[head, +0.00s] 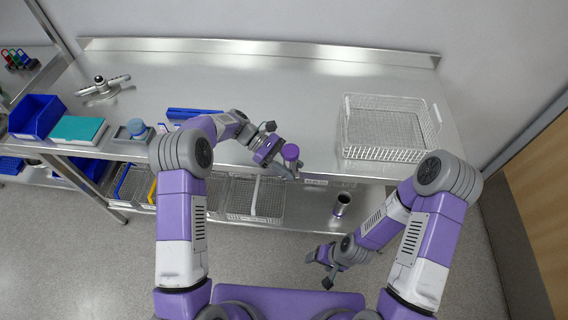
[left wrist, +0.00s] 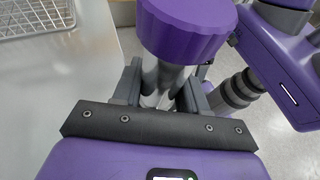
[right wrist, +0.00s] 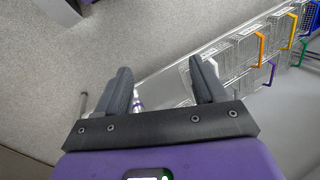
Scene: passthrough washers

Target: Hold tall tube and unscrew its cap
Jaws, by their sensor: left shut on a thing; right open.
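The tall tube, metallic grey with a wide purple cap (head: 290,152), is held in my left gripper (head: 288,168) in front of the table's front edge. In the left wrist view the cap (left wrist: 187,30) stands above the fingers, and the grey tube body (left wrist: 165,82) is between them. The tube's lower part is hidden. My right gripper (head: 325,268) is lower and nearer to me, apart from the tube. In the right wrist view its two fingers (right wrist: 163,92) are spread with nothing between them.
A wire basket (head: 390,152) stands on the table's right. A blue bin (head: 36,117), a teal box (head: 78,129) and a metal spray arm (head: 104,88) are at the left. The table's middle back is clear.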

